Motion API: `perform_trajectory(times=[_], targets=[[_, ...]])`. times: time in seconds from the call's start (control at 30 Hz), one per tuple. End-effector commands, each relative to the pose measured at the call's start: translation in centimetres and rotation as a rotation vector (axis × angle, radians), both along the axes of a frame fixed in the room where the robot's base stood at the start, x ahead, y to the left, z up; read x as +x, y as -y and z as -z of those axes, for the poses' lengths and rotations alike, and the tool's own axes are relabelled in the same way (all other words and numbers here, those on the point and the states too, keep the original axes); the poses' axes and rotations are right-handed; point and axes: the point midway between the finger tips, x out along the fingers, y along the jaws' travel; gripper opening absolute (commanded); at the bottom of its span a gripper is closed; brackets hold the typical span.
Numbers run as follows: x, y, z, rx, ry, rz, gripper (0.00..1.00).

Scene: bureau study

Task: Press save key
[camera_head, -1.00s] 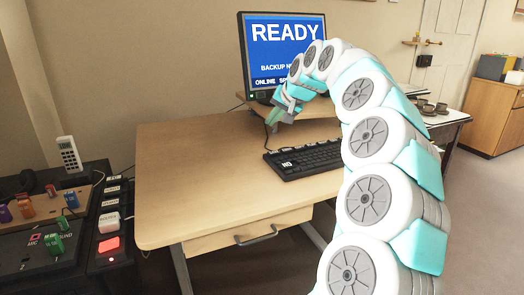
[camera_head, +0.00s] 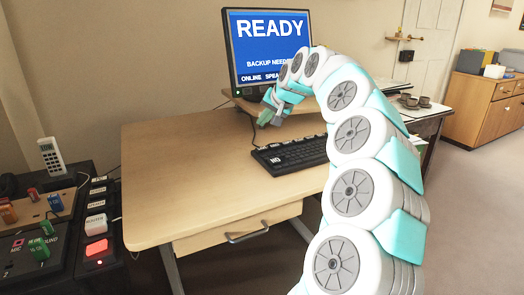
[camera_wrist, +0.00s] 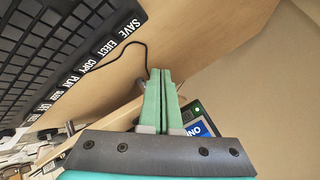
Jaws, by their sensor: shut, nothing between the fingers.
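The black keyboard (camera_head: 290,156) lies on the wooden desk, below and in front of the monitor (camera_head: 268,50). In the wrist view the keyboard (camera_wrist: 45,60) fills the upper left. The save key (camera_wrist: 122,30), dark with white letters SAVE, is at the end of a labelled row beside EJECT and COPY. My gripper (camera_head: 265,117) is shut and empty, above the desk behind the keyboard's left end. In the wrist view its green fingers (camera_wrist: 164,95) lie together, apart from the save key and pointing past it.
The monitor reads READY and BACKUP NEEDED. A cable runs over the desk by the keyboard. A control panel with coloured knobs (camera_head: 38,235) and a lit red button (camera_head: 96,247) stands at left. The desk's left part (camera_head: 190,165) is bare.

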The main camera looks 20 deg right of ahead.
Motion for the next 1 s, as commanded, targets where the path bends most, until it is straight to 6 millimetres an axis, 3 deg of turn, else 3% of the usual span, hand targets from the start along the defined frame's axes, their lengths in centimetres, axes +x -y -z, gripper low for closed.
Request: perform_trajectory(times=[0.4,1.0], targets=[[0.0,-0.1,5.7,-0.001,-0.002,-0.001,0.0],[0.0,0.0,6.2,-0.001,-0.001,0.0,0.0]])
